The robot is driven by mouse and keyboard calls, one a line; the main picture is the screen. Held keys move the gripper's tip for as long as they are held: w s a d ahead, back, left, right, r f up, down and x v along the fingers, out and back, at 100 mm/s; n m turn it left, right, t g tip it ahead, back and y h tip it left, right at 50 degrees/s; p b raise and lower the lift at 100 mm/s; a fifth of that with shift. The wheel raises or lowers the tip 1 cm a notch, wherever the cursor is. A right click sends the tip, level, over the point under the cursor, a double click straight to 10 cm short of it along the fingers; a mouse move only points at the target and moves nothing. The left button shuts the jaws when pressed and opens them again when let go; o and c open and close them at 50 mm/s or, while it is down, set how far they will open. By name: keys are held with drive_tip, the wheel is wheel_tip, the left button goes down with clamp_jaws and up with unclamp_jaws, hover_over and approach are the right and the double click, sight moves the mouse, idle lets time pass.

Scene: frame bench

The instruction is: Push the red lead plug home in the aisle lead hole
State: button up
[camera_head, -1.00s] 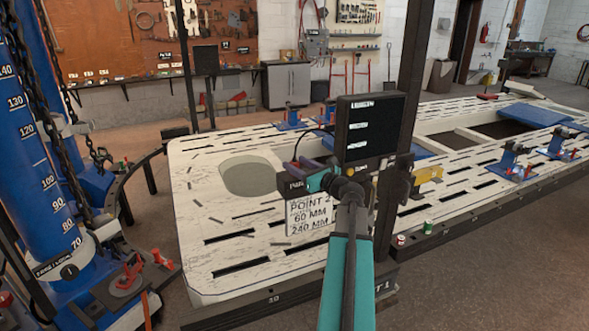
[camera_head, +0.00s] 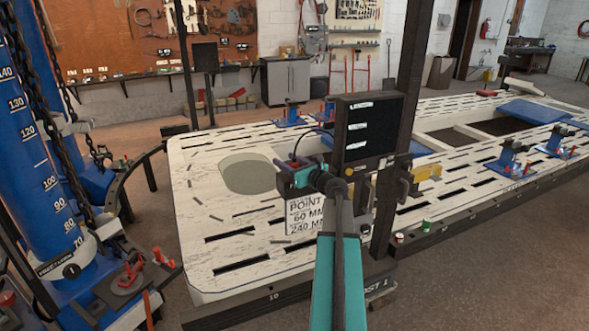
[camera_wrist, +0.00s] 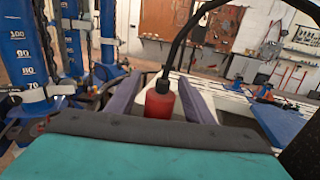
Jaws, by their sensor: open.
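The red lead plug (camera_wrist: 160,101) stands upright between the two grey-purple fingers of my gripper (camera_wrist: 158,92) in the wrist view. A black cable leaves its top and arcs up to the right. The fingers are open, one on each side of the plug; light background shows between the left finger and the plug. In the head view my gripper (camera_head: 291,173) is just left of the black display box (camera_head: 372,108), with the plug (camera_head: 295,163) a small red spot there. The plug's lower end and the aisle lead hole are hidden; I cannot tell how deep the plug sits.
A dark upright post (camera_head: 407,75) stands right beside the display box. A white label (camera_head: 304,216) hangs below my gripper. The slotted pale bench (camera_head: 220,225) spreads behind, with a yellow bracket (camera_head: 427,173) to the right. A blue scaled column (camera_head: 38,150) stands at left.

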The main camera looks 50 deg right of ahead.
idle(0.3)
drive_tip(key=c, duration=1.1)
drive_tip(key=shift+c, duration=0.2)
drive_tip(key=shift+r, duration=0.1)
drive_tip(key=shift+r+b, duration=0.5)
drive_tip(key=shift+r, duration=0.85)
drive_tip(key=shift+s+d+r, duration=0.1)
drive_tip(key=shift+s+r, duration=0.1)
drive_tip(key=shift+r, duration=0.15)
drive_tip(key=s+d+r+b, duration=0.1)
drive_tip(key=s+d+b, duration=0.2)
drive_tip(key=s, duration=1.1)
drive_tip(key=d, duration=0.3)
drive_tip(key=shift+d+r, duration=0.2)
